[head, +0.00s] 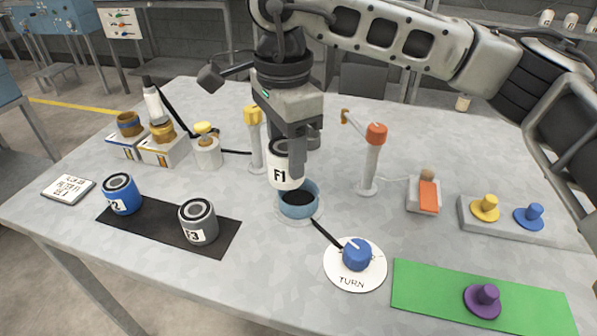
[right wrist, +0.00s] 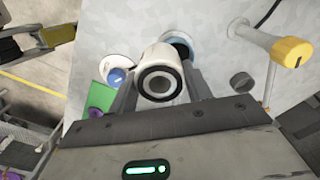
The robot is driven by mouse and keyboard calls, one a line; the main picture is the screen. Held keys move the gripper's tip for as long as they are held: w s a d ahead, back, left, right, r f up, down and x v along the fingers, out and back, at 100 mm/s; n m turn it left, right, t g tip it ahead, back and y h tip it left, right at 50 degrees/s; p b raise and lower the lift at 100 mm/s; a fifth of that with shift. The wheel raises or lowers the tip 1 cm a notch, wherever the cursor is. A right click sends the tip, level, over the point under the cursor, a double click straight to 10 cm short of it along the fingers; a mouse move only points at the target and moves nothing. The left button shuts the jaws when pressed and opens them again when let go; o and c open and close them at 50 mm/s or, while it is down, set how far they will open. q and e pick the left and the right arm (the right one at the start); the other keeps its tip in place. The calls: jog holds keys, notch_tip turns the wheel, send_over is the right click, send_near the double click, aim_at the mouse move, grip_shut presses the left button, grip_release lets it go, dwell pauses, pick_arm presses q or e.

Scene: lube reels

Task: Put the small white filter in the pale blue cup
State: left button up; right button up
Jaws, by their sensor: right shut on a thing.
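The small white filter (head: 281,172), marked F1, is upright between the fingers of my right gripper (head: 290,150). The gripper is shut on it. In the right wrist view the filter (right wrist: 160,80) shows its dark ring end between the two fingers. The pale blue cup (head: 298,204) with a dark inside stands on a white base directly below and slightly right of the filter. The filter's lower end overlaps the cup's back rim in the head view; I cannot tell whether it is inside or just above. My left gripper is not in view.
A blue filter (head: 122,194) and a grey filter (head: 198,221) stand on a black mat (head: 150,226). A blue TURN knob (head: 356,253) sits front right of the cup. Posts with a yellow top (head: 253,115) and an orange top (head: 376,134) flank the gripper. A green mat (head: 420,290) holds a purple knob (head: 486,298).

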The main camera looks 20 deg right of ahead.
jog(key=w+d+f, duration=0.1)
jog(key=f, duration=0.1)
jog(key=w+d+f, duration=0.1)
jog(key=f, duration=0.2)
jog(key=w+d+f, duration=0.1)
jog(key=f, duration=0.2)
jog(key=shift+w+p, duration=0.1)
jog(key=shift+p, duration=0.25)
jog(key=shift+f, duration=0.3)
jog(key=shift+f, duration=0.2)
jog(key=o, duration=1.1)
notch_tip(320, 180, up, 12)
jog(key=shift+a+r, duration=0.1)
jog(key=shift+r, duration=0.15)
